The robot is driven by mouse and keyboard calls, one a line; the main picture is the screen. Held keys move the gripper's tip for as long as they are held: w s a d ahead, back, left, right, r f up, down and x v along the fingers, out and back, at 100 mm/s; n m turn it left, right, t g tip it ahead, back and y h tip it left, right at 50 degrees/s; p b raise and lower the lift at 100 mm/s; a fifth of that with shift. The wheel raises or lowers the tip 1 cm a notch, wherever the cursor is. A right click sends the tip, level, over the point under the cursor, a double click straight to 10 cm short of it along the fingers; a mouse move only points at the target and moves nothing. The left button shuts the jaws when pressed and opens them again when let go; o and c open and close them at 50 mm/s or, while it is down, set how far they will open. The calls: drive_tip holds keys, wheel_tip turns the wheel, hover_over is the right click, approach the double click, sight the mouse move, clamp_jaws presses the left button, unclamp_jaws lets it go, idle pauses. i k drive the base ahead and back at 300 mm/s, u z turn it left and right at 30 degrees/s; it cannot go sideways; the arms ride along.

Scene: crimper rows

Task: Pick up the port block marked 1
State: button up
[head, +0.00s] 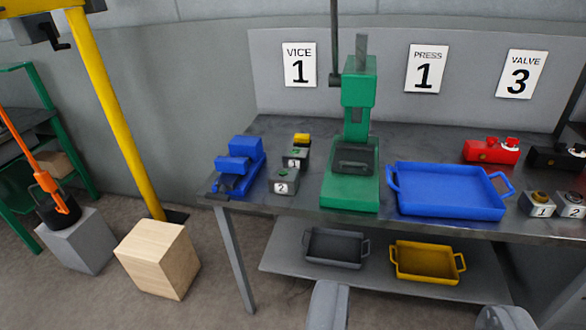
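Two small grey blocks bear the mark 1, and I cannot tell which is the port block. One block marked 1 (296,158), with a green detail on top, stands on the bench right of the blue vice, with a yellow piece just behind it. The other block marked 1 (538,206), with a round brownish top, stands at the right, beside the blue tray. My gripper (415,311) shows at the bottom edge as two grey fingers wide apart, with nothing between them. It is in front of the bench, apart from both blocks.
Blocks marked 2 stand beside each: left (282,181), right (571,204). The blue vice (238,165), green press (352,190) and blue tray (450,192) occupy the bench. Red (490,151) and black valves stand behind. Grey and yellow (428,262) trays lie on the lower shelf.

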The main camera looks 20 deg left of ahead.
sight(294, 156)
drive_tip(key=u, duration=0.3)
drive_tip(key=i, duration=0.4)
drive_tip(key=u, duration=0.6)
drive_tip(key=i, duration=1.3)
drive_tip(key=z, duration=0.35)
drive_tip(key=i, duration=0.75)
drive_tip(key=z, duration=0.55)
